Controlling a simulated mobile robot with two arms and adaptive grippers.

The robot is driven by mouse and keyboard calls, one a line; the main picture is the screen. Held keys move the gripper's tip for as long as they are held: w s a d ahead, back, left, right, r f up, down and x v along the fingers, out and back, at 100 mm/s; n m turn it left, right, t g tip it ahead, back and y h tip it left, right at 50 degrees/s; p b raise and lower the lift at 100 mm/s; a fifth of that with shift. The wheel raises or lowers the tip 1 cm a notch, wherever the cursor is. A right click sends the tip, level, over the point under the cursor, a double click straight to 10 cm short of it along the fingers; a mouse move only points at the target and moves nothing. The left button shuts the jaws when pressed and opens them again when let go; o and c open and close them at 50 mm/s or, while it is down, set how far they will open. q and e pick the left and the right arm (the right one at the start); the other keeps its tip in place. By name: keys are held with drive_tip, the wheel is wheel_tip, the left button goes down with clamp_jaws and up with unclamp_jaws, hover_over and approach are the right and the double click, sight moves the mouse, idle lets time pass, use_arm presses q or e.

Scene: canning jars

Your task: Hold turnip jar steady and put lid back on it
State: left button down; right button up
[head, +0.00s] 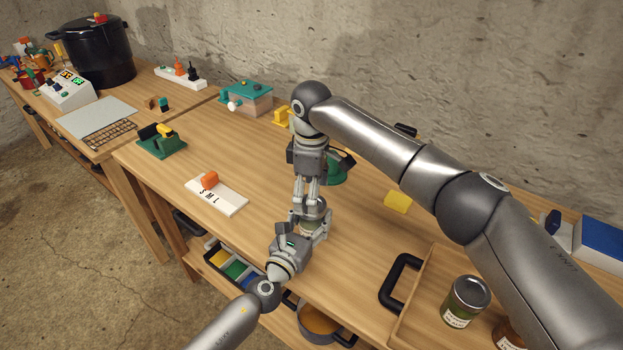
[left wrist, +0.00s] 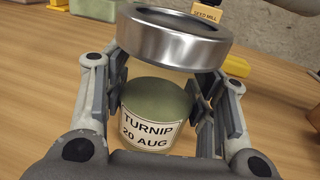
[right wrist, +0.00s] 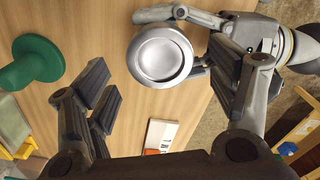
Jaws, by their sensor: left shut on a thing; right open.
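The turnip jar (left wrist: 150,120) holds green contents and has a white label reading TURNIP 20 AUG. It stands upright between the fingers of my left gripper (left wrist: 160,105), which is shut on it. The silver lid (left wrist: 175,38) is at the top of the jar in the left wrist view; I cannot tell whether it is fully seated. The right wrist view shows the lid (right wrist: 160,56) from above. My right gripper (right wrist: 165,95) is open, with its fingers apart on either side below the lid in that picture. In the head view my right gripper (head: 308,192) is directly above the jar.
A white S M L board (head: 216,197) with an orange piece lies left of the jar. A green round stand (head: 337,170) is behind, and a yellow block (head: 397,202) is to the right. A wooden tray (head: 415,297) at front right holds another jar (head: 465,302).

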drive_tip(key=shift+f, duration=1.35)
drive_tip(key=shift+c, duration=0.4)
drive_tip(key=c, duration=1)
drive_tip(key=o, duration=1.2)
wheel_tip(320, 180, up, 12)
